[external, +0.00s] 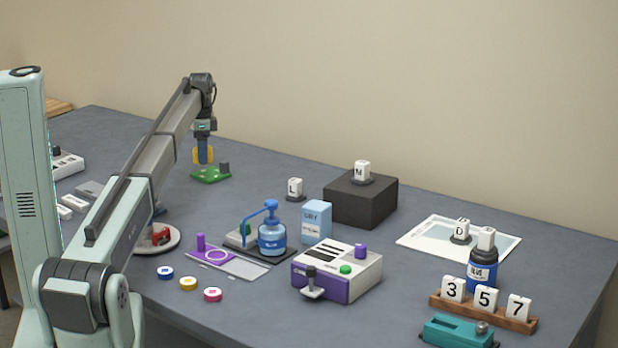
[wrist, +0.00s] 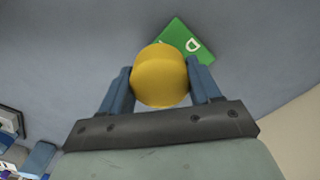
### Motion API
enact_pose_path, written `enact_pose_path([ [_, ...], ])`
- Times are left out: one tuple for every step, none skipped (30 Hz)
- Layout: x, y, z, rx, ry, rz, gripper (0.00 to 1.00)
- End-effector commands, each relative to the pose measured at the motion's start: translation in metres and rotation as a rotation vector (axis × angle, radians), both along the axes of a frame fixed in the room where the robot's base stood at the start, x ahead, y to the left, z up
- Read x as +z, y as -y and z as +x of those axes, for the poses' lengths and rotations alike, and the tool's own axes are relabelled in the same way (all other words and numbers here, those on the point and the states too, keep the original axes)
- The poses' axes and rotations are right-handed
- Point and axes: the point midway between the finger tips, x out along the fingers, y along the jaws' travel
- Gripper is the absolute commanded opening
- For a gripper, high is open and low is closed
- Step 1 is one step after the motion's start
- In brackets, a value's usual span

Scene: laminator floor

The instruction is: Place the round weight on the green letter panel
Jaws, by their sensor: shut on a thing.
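My gripper (external: 204,160) is shut on the yellow round weight (wrist: 160,72), which sits between the two blue fingers. In the external view the weight hangs above the green letter panel (external: 207,176), close to it, and a gap seems to show. In the wrist view the panel (wrist: 184,38) lies beyond the weight, with a white letter on it; the weight hides its near part.
A white block marked L (external: 295,187) and a black box (external: 360,200) stand to the right. A blue pump bottle (external: 272,238), a purple-and-white machine (external: 337,272) and several coloured discs (external: 188,284) are nearer the front. The table behind the panel is clear.

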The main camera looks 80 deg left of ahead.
Motion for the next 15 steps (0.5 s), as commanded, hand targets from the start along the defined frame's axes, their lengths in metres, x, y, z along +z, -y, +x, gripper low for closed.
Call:
enact_pose_path([
  [-0.004, 0.000, 0.000, 0.000, 0.000, 0.000, 0.17],
  [-0.006, 0.000, 0.000, 0.000, 0.000, 0.000, 0.17],
  [-0.008, 0.000, 0.000, 0.000, 0.000, 0.000, 0.17],
  [-0.009, 0.000, 0.000, 0.000, 0.000, 0.000, 0.17],
  [-0.011, 0.000, 0.000, 0.000, 0.000, 0.000, 0.17],
  [-0.015, 0.000, 0.000, 0.000, 0.000, 0.000, 0.17],
  [-0.018, 0.000, 0.000, 0.000, 0.000, 0.000, 0.17],
  [-0.022, 0.000, 0.000, 0.000, 0.000, 0.000, 0.17],
  [-0.028, 0.000, 0.000, -0.001, 0.000, 0.000, 0.17],
  [-0.032, 0.000, 0.000, -0.001, 0.000, -0.001, 0.17],
  [-0.035, 0.000, 0.000, -0.001, 0.000, -0.001, 0.17],
  [-0.039, 0.000, 0.000, -0.001, 0.000, -0.001, 0.17],
  [-0.041, 0.000, 0.000, -0.001, 0.000, 0.000, 0.17],
  [-0.043, 0.000, 0.000, -0.001, 0.000, 0.000, 0.17],
  [-0.044, 0.000, 0.000, -0.001, 0.000, 0.001, 0.17],
])
